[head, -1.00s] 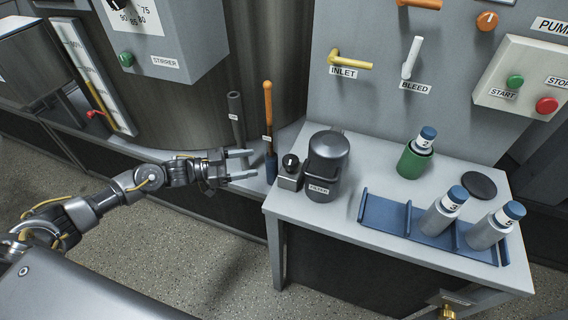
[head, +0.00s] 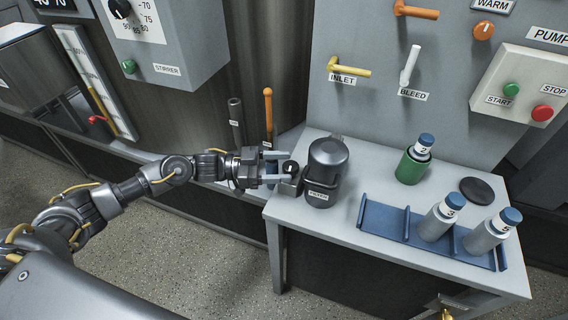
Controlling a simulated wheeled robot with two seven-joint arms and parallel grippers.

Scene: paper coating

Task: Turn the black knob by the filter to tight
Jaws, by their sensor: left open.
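The black knob (head: 290,168) sits on a small grey block just left of the dark filter housing (head: 327,165), which is labelled FILTER, on the grey side table. My left gripper (head: 284,168) comes in from the left at the knob, its open fingers on the far and near sides of it. I cannot tell whether the fingers touch the knob. The knob's pointer mark is too small to read. My right gripper is not in view.
An orange-handled brush (head: 268,110) and a dark rod (head: 236,118) stand behind the left gripper. A green cup (head: 411,168) with a bottle, a blue tray (head: 383,220) with two bottles and a black disc (head: 476,190) are further right on the table.

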